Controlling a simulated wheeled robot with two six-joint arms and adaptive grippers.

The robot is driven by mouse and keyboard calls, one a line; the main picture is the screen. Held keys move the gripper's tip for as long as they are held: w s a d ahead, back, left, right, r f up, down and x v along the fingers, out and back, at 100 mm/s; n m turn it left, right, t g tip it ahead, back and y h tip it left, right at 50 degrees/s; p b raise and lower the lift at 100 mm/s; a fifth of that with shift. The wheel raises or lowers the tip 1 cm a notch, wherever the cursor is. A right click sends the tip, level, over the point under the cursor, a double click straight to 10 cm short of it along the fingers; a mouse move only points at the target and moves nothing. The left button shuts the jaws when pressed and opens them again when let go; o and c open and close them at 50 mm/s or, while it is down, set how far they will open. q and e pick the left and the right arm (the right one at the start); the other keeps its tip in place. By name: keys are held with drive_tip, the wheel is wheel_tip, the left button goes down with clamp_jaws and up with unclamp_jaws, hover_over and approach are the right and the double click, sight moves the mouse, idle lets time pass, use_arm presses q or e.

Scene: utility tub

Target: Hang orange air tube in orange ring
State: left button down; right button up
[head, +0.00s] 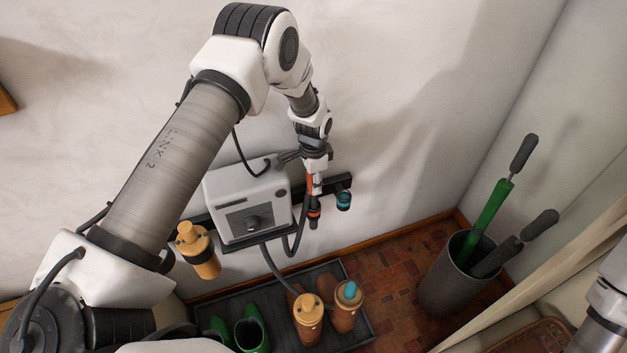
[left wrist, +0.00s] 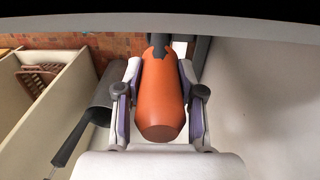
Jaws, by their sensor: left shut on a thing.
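My left gripper (head: 314,168) is shut on the orange air tube (head: 310,184), just in front of the wall rail. In the left wrist view, the tube (left wrist: 162,92) is a thick orange cylinder between both fingers, with its dark end pointing away. In the head view, the orange ring (head: 314,211) shows as a small orange band at the tube's lower end. A dark tip (head: 313,224) shows below the band. I cannot tell whether the tube passes through the ring or is only in front of it. My right gripper is out of view.
A teal ring (head: 344,199) is beside it on the dark rail (head: 338,181). A grey box (head: 248,202) with hoses is left. A bin (head: 447,283) with umbrellas is right.

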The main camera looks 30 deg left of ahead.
use_arm(q)
drive_tip(key=shift+r+p, duration=0.35)
drive_tip(key=shift+p, duration=0.1)
drive_tip(key=shift+r+p, duration=4.5)
drive_tip(key=shift+r, duration=1.9)
drive_tip(key=shift+r, duration=0.25)
drive_tip(key=shift+p, duration=0.35)
drive_tip(key=shift+f+b, duration=2.5)
drive_tip(key=shift+f, duration=1.4)
